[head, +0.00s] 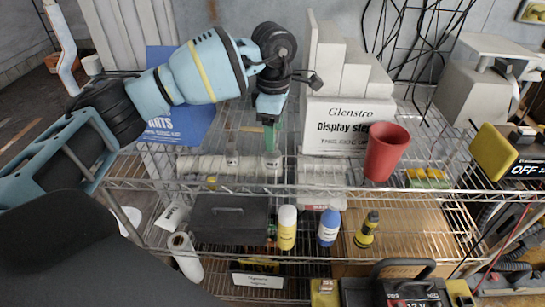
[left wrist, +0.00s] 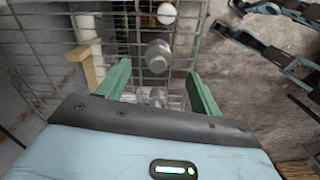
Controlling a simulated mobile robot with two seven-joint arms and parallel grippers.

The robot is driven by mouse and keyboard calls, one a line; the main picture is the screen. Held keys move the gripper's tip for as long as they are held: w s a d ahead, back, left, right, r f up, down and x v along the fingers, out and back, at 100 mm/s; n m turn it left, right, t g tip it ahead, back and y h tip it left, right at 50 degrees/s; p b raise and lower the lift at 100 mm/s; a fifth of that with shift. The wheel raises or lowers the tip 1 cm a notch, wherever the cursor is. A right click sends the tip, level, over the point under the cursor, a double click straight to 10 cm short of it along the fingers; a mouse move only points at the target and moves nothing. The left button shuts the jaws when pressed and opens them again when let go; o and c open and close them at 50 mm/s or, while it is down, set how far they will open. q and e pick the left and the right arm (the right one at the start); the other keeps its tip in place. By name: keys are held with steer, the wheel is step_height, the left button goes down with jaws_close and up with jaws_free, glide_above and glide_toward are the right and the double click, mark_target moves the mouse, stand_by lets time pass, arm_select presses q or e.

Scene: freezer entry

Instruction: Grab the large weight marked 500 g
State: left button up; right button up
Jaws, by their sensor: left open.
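My left gripper (head: 269,146) reaches down over the wire shelf (head: 330,188), its green fingers just above the white, ribbed row on it. In the left wrist view the left gripper (left wrist: 159,72) is open and empty. A shiny grey metal weight (left wrist: 154,97) shows low between its fingers, partly hidden by the gripper body. Another knobbed grey weight (left wrist: 158,55) stands beyond it, around fingertip level in the picture. A small grey weight (head: 231,152) also shows left of the fingers in the head view. No 500 g marking is readable. My right gripper is out of view.
A white Glenstro display-step box (head: 345,125) and a red cup (head: 386,150) stand right of the gripper. A blue sign (head: 185,125) is behind the arm. Yellow and blue bottles (head: 287,228) stand on the lower shelf. A pale round-topped object (left wrist: 166,13) lies beyond the weights.

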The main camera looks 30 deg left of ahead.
mark_target(273, 154)
arm_select(q)
steer(key=shift+a+r, duration=0.15)
steer(key=shift+a, duration=0.1)
steer(key=shift+f+p, duration=0.4)
steer(key=shift+f, duration=3.55)
steer(key=shift+w+r, duration=0.1)
jaws_close()
